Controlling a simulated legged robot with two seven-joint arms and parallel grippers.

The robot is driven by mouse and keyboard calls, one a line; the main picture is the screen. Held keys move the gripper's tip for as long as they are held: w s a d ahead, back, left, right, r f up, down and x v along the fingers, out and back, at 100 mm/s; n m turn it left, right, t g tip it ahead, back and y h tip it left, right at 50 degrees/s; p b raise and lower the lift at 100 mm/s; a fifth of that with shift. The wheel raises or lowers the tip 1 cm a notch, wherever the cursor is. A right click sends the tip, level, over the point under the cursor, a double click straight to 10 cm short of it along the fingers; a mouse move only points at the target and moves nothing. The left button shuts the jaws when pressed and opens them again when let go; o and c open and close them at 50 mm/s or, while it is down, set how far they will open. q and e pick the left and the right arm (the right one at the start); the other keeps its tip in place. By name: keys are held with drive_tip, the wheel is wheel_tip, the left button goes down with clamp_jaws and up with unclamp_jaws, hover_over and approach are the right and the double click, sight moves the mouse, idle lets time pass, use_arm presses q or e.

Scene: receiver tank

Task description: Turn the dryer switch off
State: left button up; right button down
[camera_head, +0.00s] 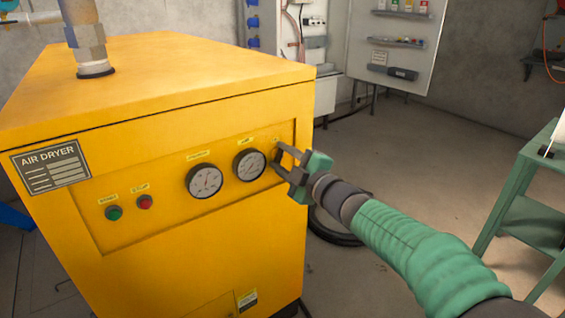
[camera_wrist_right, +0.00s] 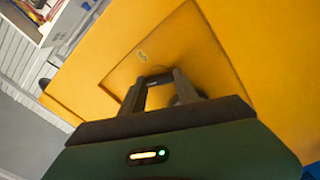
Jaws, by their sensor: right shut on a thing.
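The yellow air dryer (camera_head: 190,85) fills the left and middle of the head view. Its recessed front panel (camera_head: 160,225) carries a green button (camera_head: 114,213), a red button (camera_head: 144,202) and two round gauges (camera_head: 205,181) (camera_head: 249,165). My right gripper (camera_head: 279,158) is at the right end of the panel, just right of the second gauge. In the right wrist view its fingers (camera_wrist_right: 160,80) are shut on the dark dryer switch (camera_wrist_right: 156,77), below a small yellow label (camera_wrist_right: 141,56). The fingers mostly hide the switch, so its setting cannot be told. My left gripper is not in view.
A metal pipe (camera_head: 86,45) rises from the dryer's top. A green table (camera_head: 530,200) stands at the right. A white board with shelves (camera_head: 393,40) stands at the back. The floor between dryer and table is mostly open, with a dark round object (camera_head: 335,228) beside the dryer.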

drive_tip(key=n+b, duration=0.1)
drive_tip(key=n, duration=0.1)
drive_tip(key=f+n+b, duration=0.1)
drive_tip(key=n, duration=0.2)
drive_tip(key=shift+a, duration=0.2)
drive_tip(key=shift+n, duration=0.3)
drive_tip(key=shift+s, duration=0.1)
drive_tip(key=c, duration=1.2)
unclamp_jaws()
drive_tip(key=shift+r, duration=0.1)
drive_tip(key=shift+d+r, duration=0.1)
drive_tip(key=shift+r, duration=0.1)
